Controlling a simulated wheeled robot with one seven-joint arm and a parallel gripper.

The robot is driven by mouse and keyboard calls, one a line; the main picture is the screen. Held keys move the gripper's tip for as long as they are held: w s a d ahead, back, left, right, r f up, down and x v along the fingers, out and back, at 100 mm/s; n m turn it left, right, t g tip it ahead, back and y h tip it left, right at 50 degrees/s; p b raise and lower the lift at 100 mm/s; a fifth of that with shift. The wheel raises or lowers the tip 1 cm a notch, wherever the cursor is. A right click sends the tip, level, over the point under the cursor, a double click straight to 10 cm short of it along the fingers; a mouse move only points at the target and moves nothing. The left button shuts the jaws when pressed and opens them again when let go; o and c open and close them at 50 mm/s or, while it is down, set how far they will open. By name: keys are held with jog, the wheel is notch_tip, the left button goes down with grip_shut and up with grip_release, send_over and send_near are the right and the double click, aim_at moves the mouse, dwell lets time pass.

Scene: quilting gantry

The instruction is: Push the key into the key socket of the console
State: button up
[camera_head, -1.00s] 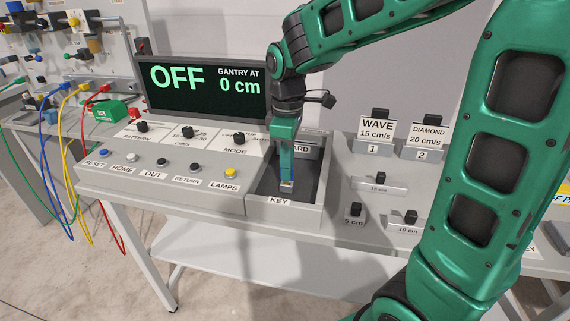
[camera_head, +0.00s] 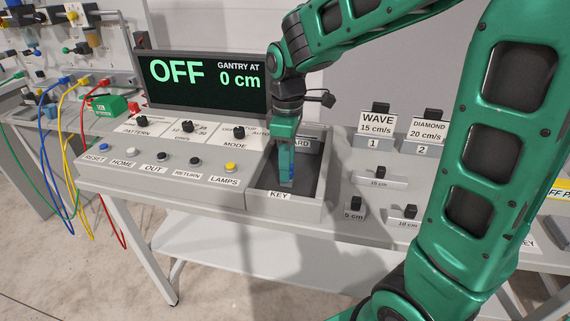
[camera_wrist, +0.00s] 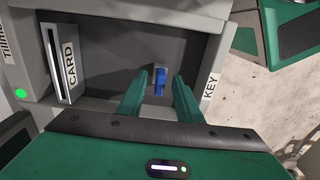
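The console (camera_head: 215,185) has a dark recessed tray bay (camera_head: 258,182) with a KEY label (camera_head: 279,196) on its front edge. My gripper (camera_head: 286,180) reaches down into this bay. The key is a small blue piece that shows in the wrist view (camera_wrist: 160,82) between my two fingers (camera_wrist: 160,95), with a gap on each side. A small grey piece touches its far end. A bit of blue also shows by the fingertips in the head view (camera_head: 291,172). My gripper is open around the key. How deep the key sits in its socket cannot be told.
A CARD slot (camera_wrist: 62,62) stands at the other end of the bay. The display (camera_head: 205,82) reads OFF and 0 cm. Knobs and buttons lie left of the bay. Blocks marked WAVE (camera_head: 376,130) and DIAMOND (camera_head: 428,133) stand to the right.

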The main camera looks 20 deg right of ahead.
notch_tip(320, 180, up, 11)
jog(key=shift+f, duration=0.2)
dwell(0.3)
dwell(0.6)
